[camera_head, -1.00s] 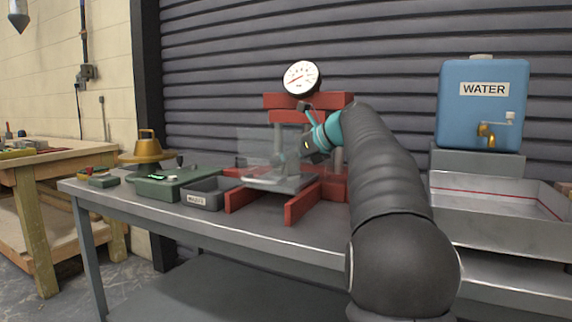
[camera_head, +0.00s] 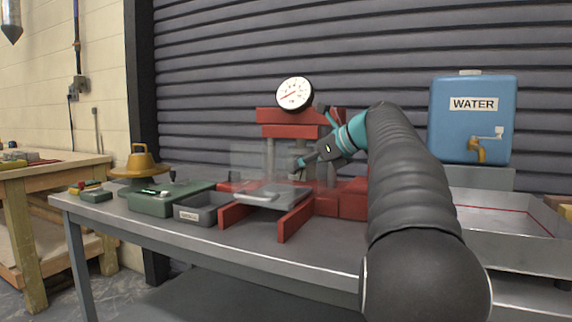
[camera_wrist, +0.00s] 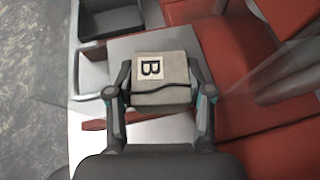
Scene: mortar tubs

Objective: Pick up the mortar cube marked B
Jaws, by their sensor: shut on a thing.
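The mortar cube marked B (camera_wrist: 170,72) is a grey-beige block with a black B on a pale label, in the wrist view. A dark crack-like line runs across it below the label. My gripper (camera_wrist: 160,95) is shut on the cube, with one finger on each side. In the head view my gripper (camera_head: 298,164) is at the red press, in front of its posts; the cube is hard to make out there.
The red press (camera_head: 290,130) with a round gauge (camera_head: 294,93) stands on the grey bench. A clear guard (camera_head: 262,160) is near my gripper. A grey bin (camera_head: 203,210) and green case (camera_head: 165,198) stand left. A metal tray (camera_head: 510,222) and blue water tank (camera_head: 472,125) are right.

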